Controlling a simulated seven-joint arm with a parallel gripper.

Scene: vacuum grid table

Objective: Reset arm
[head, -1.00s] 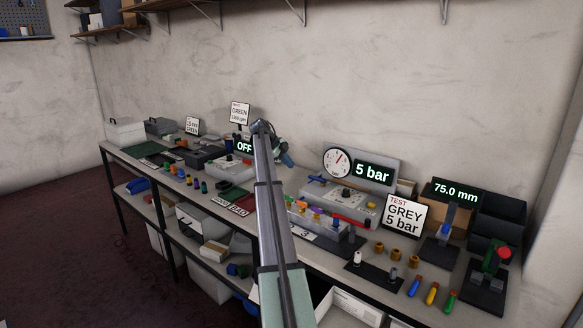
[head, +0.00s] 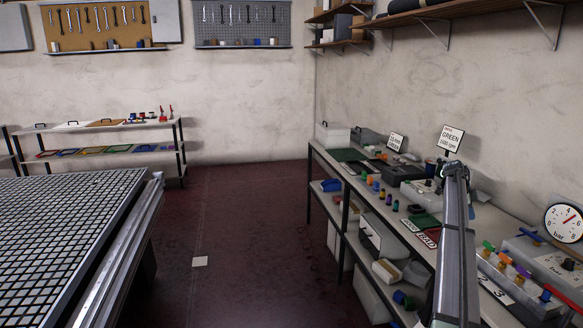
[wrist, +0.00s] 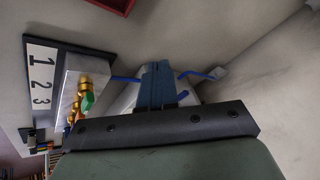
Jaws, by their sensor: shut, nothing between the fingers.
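My arm reaches up and away over the bench (head: 402,212) at the right of the head view. Its far end is near the sign reading GREEN, and there the arm's own links mostly hide the gripper. In the wrist view my gripper (wrist: 156,84) shows as two dark blue fingers close together, pointing away from a dark crossbar. The fingers are shut and hold nothing. A manifold block with gold fittings (wrist: 84,84) and a white strip numbered 1, 2, 3 (wrist: 40,80) show to their left. I cannot tell the exact height over the bench.
The bench carries small coloured parts, grey boxes, a GREEN sign (head: 451,139) and a pressure gauge (head: 564,222). Wall shelves (head: 437,12) hang above. A grid table (head: 65,230) stands at the left, with a rack (head: 105,128) behind it. The floor (head: 235,240) between is mostly clear.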

